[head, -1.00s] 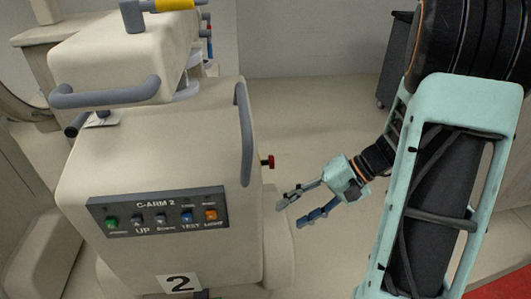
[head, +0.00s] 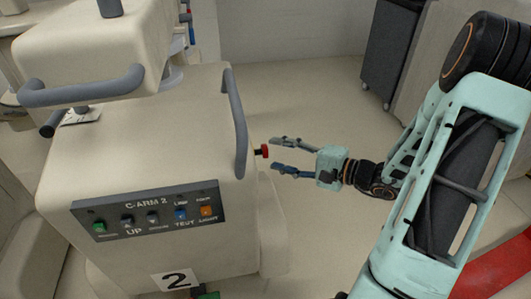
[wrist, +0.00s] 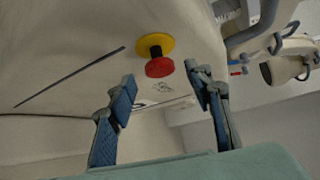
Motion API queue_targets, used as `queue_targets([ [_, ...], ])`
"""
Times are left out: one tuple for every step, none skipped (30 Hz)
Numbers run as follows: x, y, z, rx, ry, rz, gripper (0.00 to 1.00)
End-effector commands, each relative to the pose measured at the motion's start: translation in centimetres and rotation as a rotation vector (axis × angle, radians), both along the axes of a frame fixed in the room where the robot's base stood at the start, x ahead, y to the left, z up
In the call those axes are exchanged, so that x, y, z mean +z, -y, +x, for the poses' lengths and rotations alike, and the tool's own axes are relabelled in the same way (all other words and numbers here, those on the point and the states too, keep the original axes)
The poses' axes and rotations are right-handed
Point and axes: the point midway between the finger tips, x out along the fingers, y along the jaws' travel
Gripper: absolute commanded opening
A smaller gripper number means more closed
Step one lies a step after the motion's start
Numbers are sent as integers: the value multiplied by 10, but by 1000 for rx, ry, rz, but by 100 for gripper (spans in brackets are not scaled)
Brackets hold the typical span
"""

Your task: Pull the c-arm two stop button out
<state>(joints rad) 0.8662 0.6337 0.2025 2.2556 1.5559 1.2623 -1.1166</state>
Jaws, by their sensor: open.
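The red stop button (head: 262,151) sticks out from the right side of the cream C-arm 2 cart (head: 140,165). In the wrist view the red button (wrist: 159,67) stands on a dark stem in front of a yellow disc (wrist: 155,46). My gripper (head: 278,156) is open and empty, just right of the button in the head view. In the wrist view the fingertips (wrist: 160,78) lie to either side of the button, apart from it. No contact with it shows.
A grey handle (head: 236,122) runs down the cart's right edge near the button. A control panel (head: 147,212) labelled C-ARM 2 is on its front. A dark cabinet (head: 390,45) stands at the back right. The floor (head: 305,100) behind the gripper is clear.

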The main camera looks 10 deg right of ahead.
Motion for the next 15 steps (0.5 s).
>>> queue_targets([
  [-4,-8,7,4,0,0,47],
  [-5,-12,10,3,1,0,47],
  [-6,-16,15,4,0,0,47],
  [-7,-19,18,3,0,-1,47],
  [-7,-22,21,2,0,-1,47],
  [-8,-25,24,2,1,-2,47],
  [-8,-27,26,2,1,-2,47],
  [-8,-29,28,2,1,-2,47],
  [-9,-31,30,1,0,-1,47],
  [-9,-32,31,0,0,-1,47],
  [-9,-33,32,0,0,-1,47],
  [-9,-33,33,1,-1,-2,47],
  [-9,-34,33,1,-1,-2,47],
  [-9,-34,33,1,-1,-2,47],
  [-9,-34,33,1,-1,-2,47],
])
